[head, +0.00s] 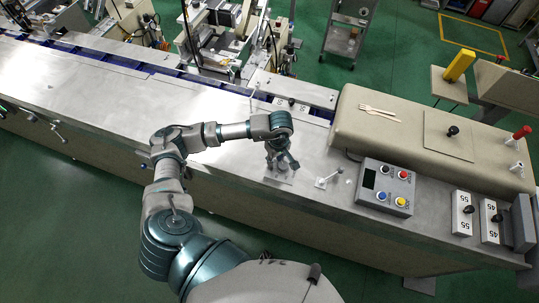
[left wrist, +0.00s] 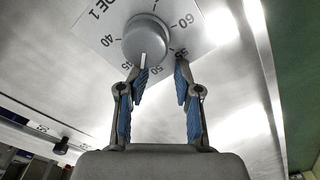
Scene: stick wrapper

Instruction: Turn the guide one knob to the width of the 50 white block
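The guide one knob (left wrist: 146,38) is a round grey knob on a white dial plate (left wrist: 97,36) marked with numbers from 40 to 60. Its white pointer sits between 45 and 50. My left gripper (left wrist: 161,68) is open, with its two blue-padded fingers apart just below the knob; I cannot tell whether either finger touches it. In the head view my left gripper (head: 283,160) is over the dial plate (head: 279,179) and hides most of the knob. A white block with a black knob and the label 50 (head: 304,107) lies at the machine's back edge. My right gripper is not in view.
A control box (head: 386,188) with coloured buttons stands to the right. White blocks labelled 55 (head: 463,224) and 45 (head: 490,232) are at the far right. The metal tabletop (head: 90,90) to the left is clear.

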